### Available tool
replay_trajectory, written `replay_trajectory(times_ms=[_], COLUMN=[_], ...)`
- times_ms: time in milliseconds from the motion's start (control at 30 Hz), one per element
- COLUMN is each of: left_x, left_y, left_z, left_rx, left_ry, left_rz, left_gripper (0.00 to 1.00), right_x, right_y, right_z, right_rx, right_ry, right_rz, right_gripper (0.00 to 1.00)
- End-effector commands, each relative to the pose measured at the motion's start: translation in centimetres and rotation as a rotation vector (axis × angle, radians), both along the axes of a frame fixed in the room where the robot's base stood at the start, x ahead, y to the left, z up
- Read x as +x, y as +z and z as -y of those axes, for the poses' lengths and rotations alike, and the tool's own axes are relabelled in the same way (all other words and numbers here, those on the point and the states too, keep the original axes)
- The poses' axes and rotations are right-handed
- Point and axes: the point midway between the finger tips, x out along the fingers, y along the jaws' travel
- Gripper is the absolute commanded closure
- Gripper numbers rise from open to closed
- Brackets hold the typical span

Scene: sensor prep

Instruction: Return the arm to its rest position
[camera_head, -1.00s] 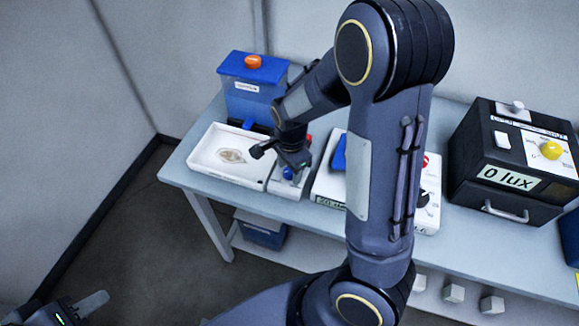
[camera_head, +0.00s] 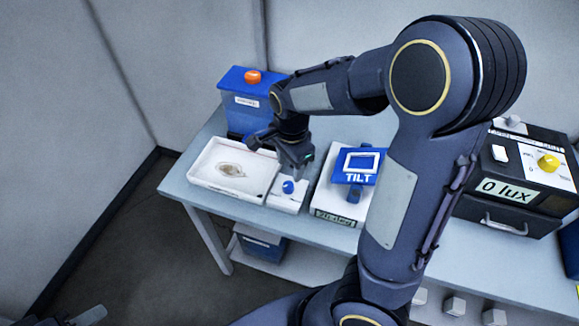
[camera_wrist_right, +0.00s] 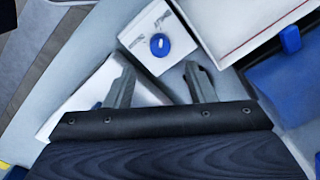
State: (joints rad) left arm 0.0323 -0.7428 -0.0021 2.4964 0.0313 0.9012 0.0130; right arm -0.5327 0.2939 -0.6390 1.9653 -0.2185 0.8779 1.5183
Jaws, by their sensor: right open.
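My right arm reaches across the head view from the lower right to the table. Its gripper (camera_head: 278,153) is above the table, over the area between the white tray and the small white box with a blue knob (camera_head: 288,187). In the right wrist view the gripper (camera_wrist_right: 158,90) is open, with its two fingers apart and nothing between them. The blue-knobbed box (camera_wrist_right: 158,38) lies beyond the fingertips there. At the lower left edge of the head view, a small part of my left gripper (camera_head: 88,316) shows; its jaws cannot be made out.
A white tray (camera_head: 200,178) holds a pale item. Behind it stands a blue container (camera_head: 243,110) with an orange knob. A white device with a blue "TILT" unit (camera_head: 358,177) is right of the gripper. A black "0 lux" box (camera_head: 490,213) stands further right. The wall is behind.

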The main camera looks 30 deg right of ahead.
Motion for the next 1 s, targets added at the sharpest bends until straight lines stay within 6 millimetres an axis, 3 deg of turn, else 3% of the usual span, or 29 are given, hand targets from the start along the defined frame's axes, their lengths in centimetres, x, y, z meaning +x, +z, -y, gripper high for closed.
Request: replay_trajectory(times_ms=[367,500,567,767,1000], left_x=[0.0,0.0,0.0,0.0,0.0], left_y=[0.0,0.0,0.0,0.0,0.0], left_z=[0.0,0.0,0.0,0.0,0.0], left_rx=[0.000,0.000,0.000,0.000,0.000], left_ry=[0.000,0.000,0.000,0.000,0.000], left_rz=[0.000,0.000,0.000,0.000,0.000], left_gripper=[0.64,0.64,0.64,0.64,0.64], right_x=[0.0,-0.9,-2.0,-7.7,-14.1], right_y=[0.0,0.6,1.3,5.3,8.2], right_z=[0.0,-0.2,-0.4,-1.9,-3.8], right_rx=[0.001,0.049,0.094,0.222,0.080], right_ry=[0.001,0.058,0.129,0.540,1.035], right_rz=[0.000,0.017,0.043,0.258,0.533], right_gripper=[0.50,0.50,0.50,0.50,0.50])
